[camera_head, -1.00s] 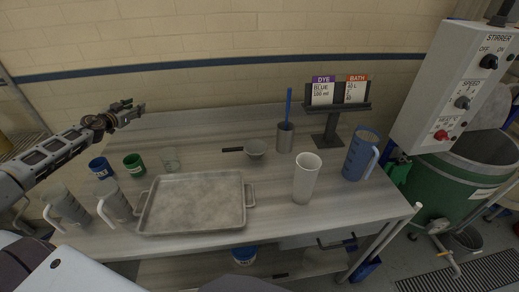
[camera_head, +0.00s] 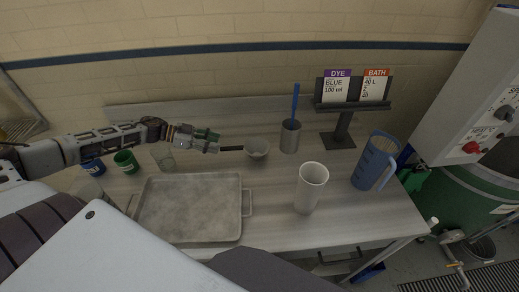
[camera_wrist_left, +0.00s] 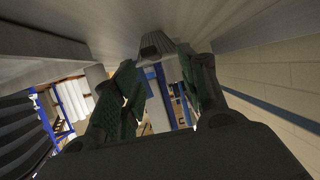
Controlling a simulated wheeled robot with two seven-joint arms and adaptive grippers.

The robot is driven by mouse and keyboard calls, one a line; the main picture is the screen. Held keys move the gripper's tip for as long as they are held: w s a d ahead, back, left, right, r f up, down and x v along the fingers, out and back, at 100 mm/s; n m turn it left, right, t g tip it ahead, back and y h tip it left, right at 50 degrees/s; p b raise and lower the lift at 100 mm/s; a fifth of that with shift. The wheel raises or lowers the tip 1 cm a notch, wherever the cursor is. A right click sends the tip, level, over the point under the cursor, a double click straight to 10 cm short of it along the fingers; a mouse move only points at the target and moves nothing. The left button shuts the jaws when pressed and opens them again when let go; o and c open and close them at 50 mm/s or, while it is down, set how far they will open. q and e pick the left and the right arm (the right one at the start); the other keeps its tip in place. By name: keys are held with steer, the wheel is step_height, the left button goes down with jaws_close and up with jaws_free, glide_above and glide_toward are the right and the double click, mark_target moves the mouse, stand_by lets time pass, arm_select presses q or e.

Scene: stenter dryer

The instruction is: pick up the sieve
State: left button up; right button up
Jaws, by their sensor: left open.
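The sieve (camera_head: 258,147) lies on the steel table in the head view, a small grey bowl with a black handle (camera_head: 231,148) pointing left. My left gripper (camera_head: 214,140) is just left of the handle, its fingers pointing right toward it. It is open, and I see a small gap between the fingertips and the handle. In the left wrist view the two green-padded fingers (camera_wrist_left: 160,92) stand apart. A grey object shows beyond them, but I cannot tell surely whether it is the sieve. My right gripper is not in view.
A metal tray (camera_head: 190,239) lies in front of my left arm. A glass beaker (camera_head: 163,158) and a green cup (camera_head: 126,162) stand near the arm. A steel cup (camera_head: 290,138) with a blue rod, a white jug (camera_head: 311,188) and a blue jug (camera_head: 374,162) stand right of the sieve.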

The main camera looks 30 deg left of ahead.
mark_target(234, 147)
arm_select(q)
steer(key=shift+s+d+f, duration=0.1)
steer(key=shift+s+d, duration=0.2)
steer(key=shift+d, duration=0.15)
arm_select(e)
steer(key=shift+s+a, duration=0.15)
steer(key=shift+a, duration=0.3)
arm_select(q)
steer(key=shift+d, duration=0.1)
steer(key=shift+w+d+f+b, duration=0.3)
steer(key=shift+w+d+b, duration=0.15)
steer(key=shift+d, duration=0.1)
steer(key=shift+w+d+f, duration=0.1)
steer(key=shift+d, duration=0.15)
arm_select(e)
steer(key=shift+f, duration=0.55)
arm_select(q)
steer(key=shift+w+d, duration=0.1)
steer(key=shift+w, duration=0.05)
steer(key=shift+w+d+f+b, duration=0.25)
steer(key=shift+w+d+b, duration=0.05)
steer(key=shift+d, duration=0.1)
steer(key=shift+x, duration=1.9)
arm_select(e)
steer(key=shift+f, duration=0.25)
arm_select(q)
steer(key=shift+c, duration=0.4)
